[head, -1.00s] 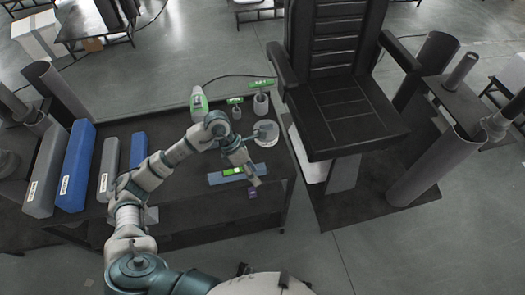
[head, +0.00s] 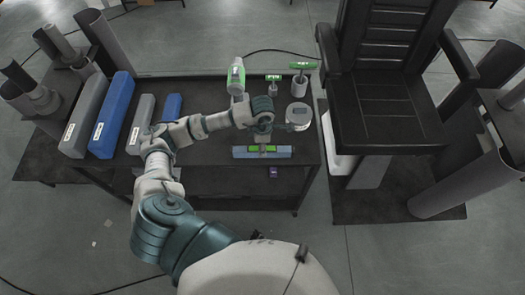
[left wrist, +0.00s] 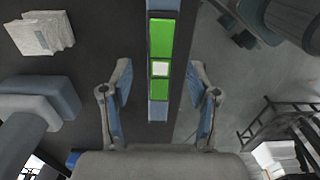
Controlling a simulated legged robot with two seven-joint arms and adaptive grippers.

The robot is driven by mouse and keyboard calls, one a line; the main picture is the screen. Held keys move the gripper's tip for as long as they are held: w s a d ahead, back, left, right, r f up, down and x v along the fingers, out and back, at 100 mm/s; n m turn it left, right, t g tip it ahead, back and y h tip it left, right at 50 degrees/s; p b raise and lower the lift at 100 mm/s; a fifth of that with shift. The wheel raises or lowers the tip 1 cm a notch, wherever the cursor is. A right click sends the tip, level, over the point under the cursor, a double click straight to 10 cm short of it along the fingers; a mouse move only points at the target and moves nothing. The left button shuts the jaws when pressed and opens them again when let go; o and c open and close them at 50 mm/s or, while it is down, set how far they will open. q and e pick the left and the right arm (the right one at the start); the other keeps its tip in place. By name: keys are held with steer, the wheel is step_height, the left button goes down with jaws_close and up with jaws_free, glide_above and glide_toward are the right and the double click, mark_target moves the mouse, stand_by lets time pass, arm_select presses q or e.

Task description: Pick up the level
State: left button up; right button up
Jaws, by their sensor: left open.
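The level is a blue bar with a green middle section (head: 280,153), lying near the front edge of the dark table. In the left wrist view the level (left wrist: 159,40) runs lengthwise from the top, with a pale square in its green part. My left gripper (head: 263,147) is over the middle of the level in the head view. In the left wrist view its two fingers (left wrist: 160,85) are spread apart, one on each side of the level, with gaps between. Whether the fingertips are down at the level's height is unclear. My right gripper is not in view.
Blue and grey long boxes (head: 112,115) lie on the table's left. A black chair (head: 385,110) is right of the table.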

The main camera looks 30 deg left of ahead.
arm_select(q)
step_height(320, 180, down, 5)
steer(key=shift+r, duration=0.1)
steer(key=shift+f, duration=0.2)
steer(key=shift+a, duration=0.2)
steer(key=shift+c, duration=1.2)
steer(key=shift+d, duration=0.25)
jaws_close()
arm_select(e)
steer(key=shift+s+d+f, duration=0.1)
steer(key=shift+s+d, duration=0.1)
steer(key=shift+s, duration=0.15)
